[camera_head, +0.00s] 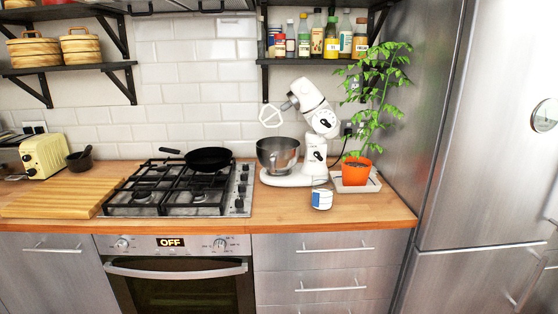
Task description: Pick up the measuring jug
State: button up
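A small white and blue cup-like container (322,199) stands upright on the wooden counter, near its front edge and in front of the stand mixer. It is too small in view to tell surely whether it is the measuring jug. No other clear jug shows. My gripper is not in view.
A white stand mixer (314,150) with a steel bowl (278,155) stands behind the container. An orange plant pot (356,171) on a tray is to its right. A gas hob (165,195) with a black pan (208,159) is left. The counter (280,213) around the container is bare.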

aim_at(323, 183)
jog(key=i+j, duration=0.2)
jog(key=i, duration=0.3)
jog(key=i+j, duration=0.2)
jog(key=i, duration=0.3)
jog(key=i+j, duration=0.2)
jog(key=i, duration=0.3)
jog(key=i+l+z, duration=0.05)
